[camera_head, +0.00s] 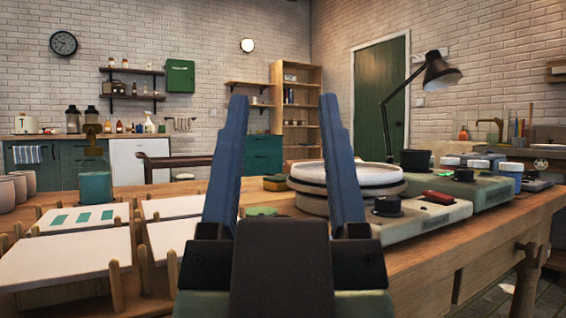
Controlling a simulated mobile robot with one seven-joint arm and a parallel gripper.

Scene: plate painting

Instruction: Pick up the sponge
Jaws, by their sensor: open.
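My gripper (283,98) is in the foreground of the head view, pointing forward over the table. Its two blue fingers are wide apart, with nothing held between them.
The turntable (350,180) stands behind the right finger, on a pale green machine (425,215) with knobs. Paint jars (508,172) and a black lamp (440,76) are at the right. White tiles (70,258) on pegged racks and a teal jar (95,187) are at the left.

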